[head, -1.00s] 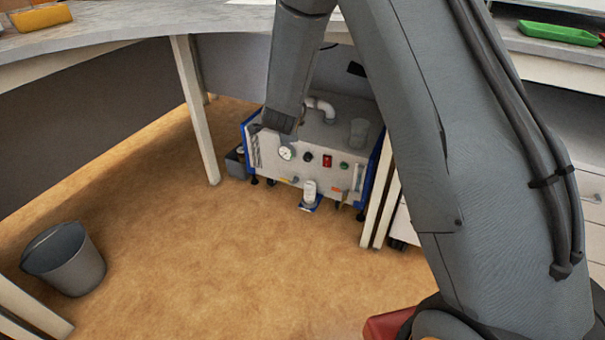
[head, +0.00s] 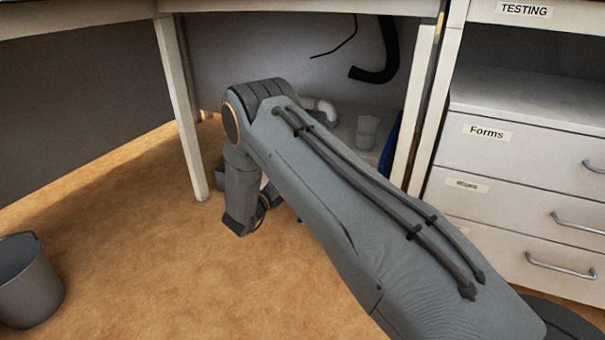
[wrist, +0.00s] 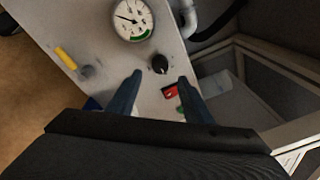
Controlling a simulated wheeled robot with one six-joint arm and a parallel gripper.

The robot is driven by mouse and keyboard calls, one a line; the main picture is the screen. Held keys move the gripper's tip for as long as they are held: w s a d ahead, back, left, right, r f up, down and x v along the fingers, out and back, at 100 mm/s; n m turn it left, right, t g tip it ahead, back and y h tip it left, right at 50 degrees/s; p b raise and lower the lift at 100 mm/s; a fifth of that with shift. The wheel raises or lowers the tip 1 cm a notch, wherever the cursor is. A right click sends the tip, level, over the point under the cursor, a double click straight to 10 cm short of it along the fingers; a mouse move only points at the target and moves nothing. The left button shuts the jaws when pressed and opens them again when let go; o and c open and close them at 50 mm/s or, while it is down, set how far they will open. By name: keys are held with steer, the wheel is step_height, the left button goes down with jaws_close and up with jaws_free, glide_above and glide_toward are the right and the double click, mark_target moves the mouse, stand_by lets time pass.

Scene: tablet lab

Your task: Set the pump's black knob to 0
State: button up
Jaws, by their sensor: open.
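The pump's front panel (wrist: 105,40) shows in the wrist view, tilted in the picture. The black knob (wrist: 159,64) sits on it below the gauge, with a small pale mark at its edge; its setting is too small to read. My gripper (wrist: 160,78) is open, its two fingers on either side of the knob in the picture; I cannot tell how far off the panel they are. In the head view my arm hides most of the pump (head: 345,130), and the knob and gripper tips are hidden.
A clear beaker (head: 367,131) stands on the pump. Table legs (head: 181,110) and a drawer unit (head: 520,170) flank it. A grey bucket (head: 27,280) stands on the floor.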

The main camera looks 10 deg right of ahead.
steer(key=b+x, duration=0.3)
steer(key=x, duration=0.4)
steer(key=shift+w+d, duration=0.2)
steer(key=shift+c, duration=0.4)
steer(key=c, duration=1)
steer(key=shift+s+n, duration=0.1)
steer(key=shift+n, duration=0.2)
steer(key=shift+s+d+f+n+t+y+p, duration=0.15)
steer(key=shift+n+t+p, duration=0.65)
steer(key=shift+n, duration=2.35)
steer(key=shift+w+f+n+t+y+p, duration=0.15)
steer(key=shift+n+p, duration=1.4)
steer(key=shift+n, duration=1.55)
steer(key=shift+s+d+n+t+y+p, duration=0.15)
steer(key=shift+n+t+p, duration=0.65)
steer(key=shift+n, duration=2.35)
steer(key=shift+g+p, duration=0.35)
